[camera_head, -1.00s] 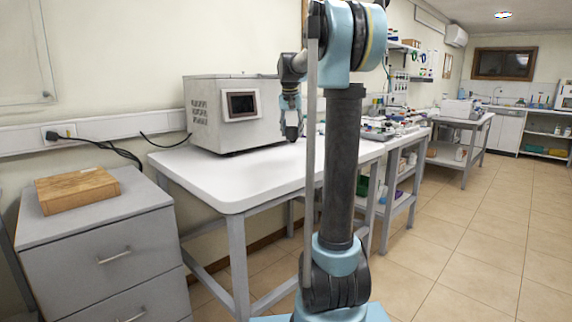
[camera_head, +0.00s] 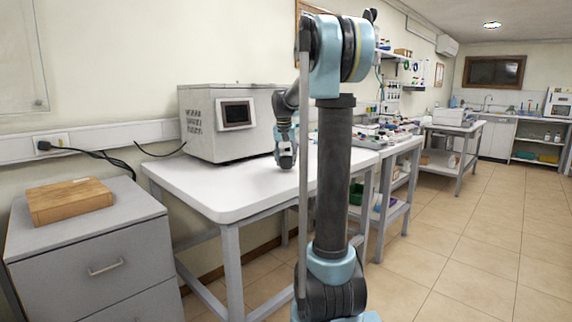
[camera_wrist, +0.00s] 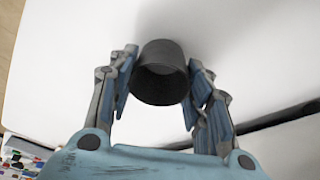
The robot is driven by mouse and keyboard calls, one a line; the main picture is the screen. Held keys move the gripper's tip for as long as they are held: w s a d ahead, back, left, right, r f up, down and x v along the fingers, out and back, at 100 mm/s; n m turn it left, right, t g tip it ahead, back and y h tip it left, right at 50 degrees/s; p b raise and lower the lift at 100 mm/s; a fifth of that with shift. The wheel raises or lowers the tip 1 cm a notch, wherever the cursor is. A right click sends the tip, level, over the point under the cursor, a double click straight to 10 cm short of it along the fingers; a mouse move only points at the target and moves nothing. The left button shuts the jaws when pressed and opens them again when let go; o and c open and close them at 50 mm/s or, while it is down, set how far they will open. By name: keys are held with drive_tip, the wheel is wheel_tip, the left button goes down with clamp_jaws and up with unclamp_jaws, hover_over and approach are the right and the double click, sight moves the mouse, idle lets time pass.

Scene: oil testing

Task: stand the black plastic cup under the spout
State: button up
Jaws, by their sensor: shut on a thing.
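The black plastic cup (camera_wrist: 160,88) is between the fingers of my gripper (camera_wrist: 162,85) in the wrist view. My gripper is shut on it, with one finger on each side. The cup's wide open rim shows towards the wrist camera. In the head view my gripper (camera_head: 286,158) is low over the white table, in front of the grey box-shaped machine (camera_head: 205,125) with a small dark screen. The cup is hard to make out there, and whether its base touches the table I cannot tell. No spout can be made out in either view.
The white table (camera_head: 225,198) is bare to the left of and in front of my gripper. A grey drawer cabinet (camera_head: 90,245) with a wooden block (camera_head: 70,200) stands at the left. A cluttered bench (camera_head: 385,138) stands behind my arm, to the right.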

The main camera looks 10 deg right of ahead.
drive_tip(key=shift+f, duration=0.65)
drive_tip(key=o, duration=0.9)
drive_tip(key=shift+o, duration=0.2)
